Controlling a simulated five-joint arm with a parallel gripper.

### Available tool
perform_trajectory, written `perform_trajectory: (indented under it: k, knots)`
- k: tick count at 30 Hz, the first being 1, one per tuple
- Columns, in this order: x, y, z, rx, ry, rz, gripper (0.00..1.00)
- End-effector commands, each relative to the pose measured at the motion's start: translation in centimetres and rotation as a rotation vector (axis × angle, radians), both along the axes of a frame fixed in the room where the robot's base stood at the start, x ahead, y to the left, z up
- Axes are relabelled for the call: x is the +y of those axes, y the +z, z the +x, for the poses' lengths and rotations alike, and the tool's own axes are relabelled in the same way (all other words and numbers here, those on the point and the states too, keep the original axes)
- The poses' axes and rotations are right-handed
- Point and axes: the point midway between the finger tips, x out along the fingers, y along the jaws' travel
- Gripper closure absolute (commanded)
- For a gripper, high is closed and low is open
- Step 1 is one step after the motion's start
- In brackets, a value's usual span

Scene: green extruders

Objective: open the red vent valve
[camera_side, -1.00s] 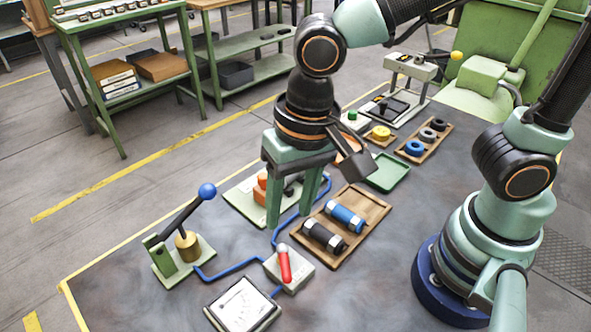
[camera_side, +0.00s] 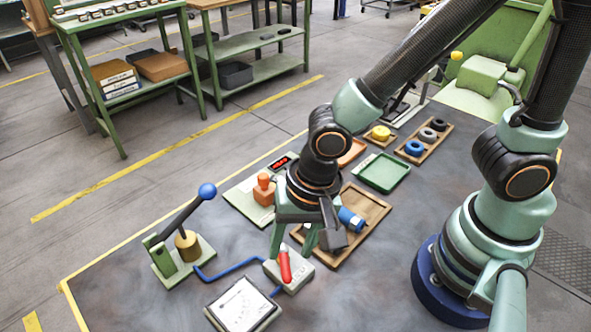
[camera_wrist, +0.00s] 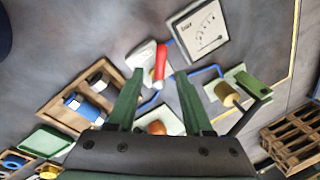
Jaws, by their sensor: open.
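The red vent valve handle (camera_side: 285,264) stands on a small pale block (camera_side: 297,279) near the front of the bench. It also shows in the wrist view (camera_wrist: 160,62), beyond and between my fingers. My gripper (camera_side: 292,252) is open, with green fingers just behind the handle in the side view. I cannot tell whether a finger touches the block. Blue hose (camera_side: 235,268) runs to the block.
A white gauge (camera_side: 243,305) lies in front of the valve. A lever pump with a blue knob (camera_side: 207,191) stands to the left. A wooden tray (camera_side: 374,208) with a blue cylinder (camera_side: 351,219) is close on the right. A green tray (camera_side: 383,173) lies behind it.

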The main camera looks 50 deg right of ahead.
Motion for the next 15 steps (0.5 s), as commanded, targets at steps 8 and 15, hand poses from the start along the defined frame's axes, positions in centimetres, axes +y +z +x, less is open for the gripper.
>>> perform_trajectory:
  k: [8, 15]
  knots:
    - [0.4, -2.8, 0.3, 0.002, 0.001, -0.001, 0.49]
    - [0.6, -3.6, 0.4, 0.001, 0.001, 0.000, 0.49]
